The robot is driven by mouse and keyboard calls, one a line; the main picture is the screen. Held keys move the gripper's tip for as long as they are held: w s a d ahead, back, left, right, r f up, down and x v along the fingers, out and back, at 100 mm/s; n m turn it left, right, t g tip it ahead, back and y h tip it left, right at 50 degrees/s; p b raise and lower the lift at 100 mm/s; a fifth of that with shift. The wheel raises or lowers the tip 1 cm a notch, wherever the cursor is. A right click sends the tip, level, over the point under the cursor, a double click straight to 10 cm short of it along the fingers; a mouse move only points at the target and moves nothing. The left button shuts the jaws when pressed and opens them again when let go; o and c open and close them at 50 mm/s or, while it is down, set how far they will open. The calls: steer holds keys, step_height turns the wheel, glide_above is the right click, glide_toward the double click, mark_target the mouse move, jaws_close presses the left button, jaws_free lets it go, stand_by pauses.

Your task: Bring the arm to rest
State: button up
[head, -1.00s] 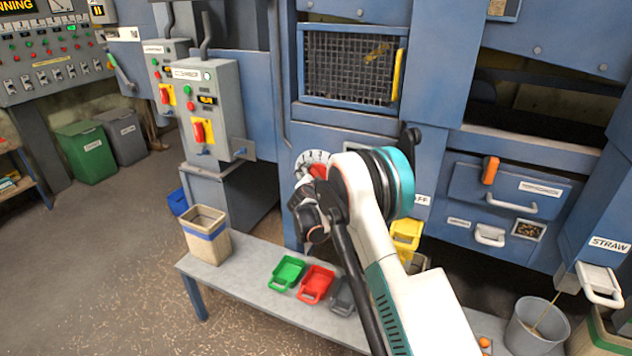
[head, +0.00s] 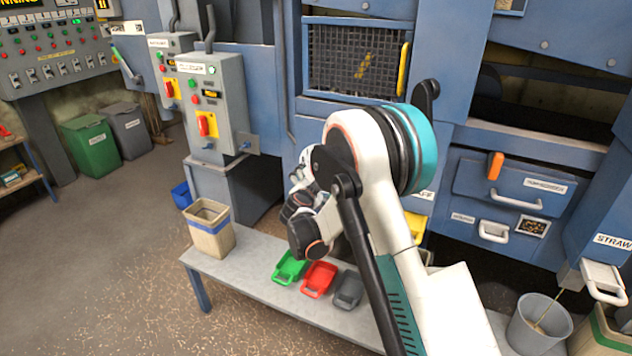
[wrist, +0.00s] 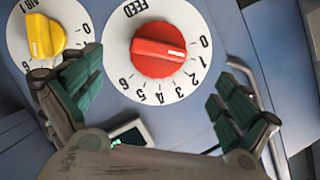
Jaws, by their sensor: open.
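My gripper (wrist: 155,92) is open in the wrist view, with its green-padded fingers spread and nothing between them. Past the fingertips is the blue machine front with a red knob (wrist: 158,50) on a round white dial marked FEED. The fingers look apart from the knob. In the head view my arm (head: 385,170) is bent in front of the machine above the bench. It hides the dial, and my fingers cannot be made out there.
A yellow knob (wrist: 45,37) on a second dial sits beside the left finger. The grey bench (head: 240,273) below my arm holds a beige bin (head: 211,240), a green scoop (head: 290,266), a red scoop (head: 318,279) and a grey scoop (head: 348,290). Open floor lies left.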

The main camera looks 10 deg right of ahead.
steer(key=shift+s+a, duration=0.1)
steer(key=shift+s, duration=0.15)
steer(key=shift+r, duration=0.1)
